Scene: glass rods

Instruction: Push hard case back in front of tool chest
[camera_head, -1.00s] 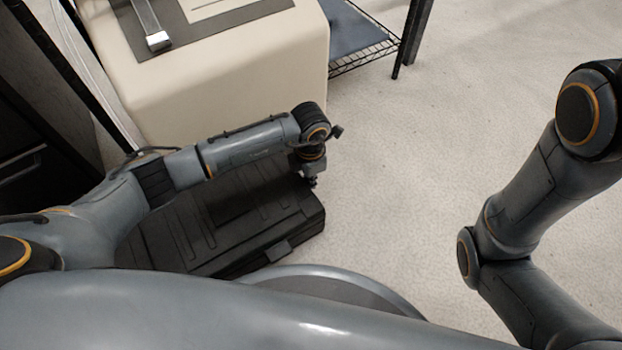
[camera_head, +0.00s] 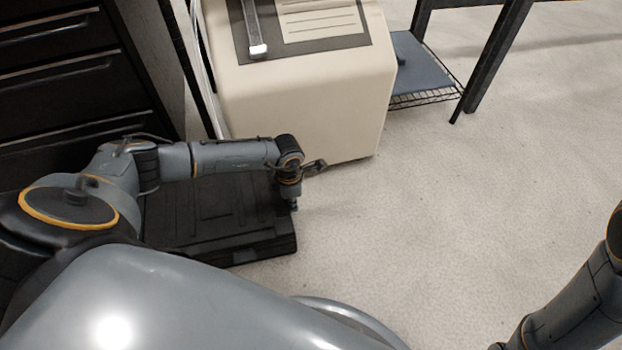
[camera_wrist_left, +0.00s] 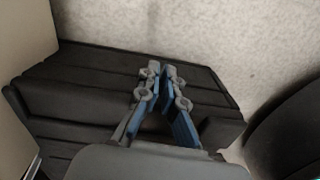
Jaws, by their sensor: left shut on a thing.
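The hard case (camera_head: 215,222) is a flat black ribbed box lying on the floor in the head view, in front of the black tool chest (camera_head: 65,75) with drawers at the left. My left arm crosses above the case and hides part of it. My left gripper (camera_head: 294,206) points down at the right end of the case. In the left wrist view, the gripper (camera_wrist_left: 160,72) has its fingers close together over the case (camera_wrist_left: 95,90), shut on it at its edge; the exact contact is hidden. My right gripper is out of view.
A cream cabinet (camera_head: 300,115) stands just behind the case, right of the tool chest. A wire shelf rack (camera_head: 425,98) with dark legs is behind it. Pale floor (camera_head: 450,220) to the right is clear.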

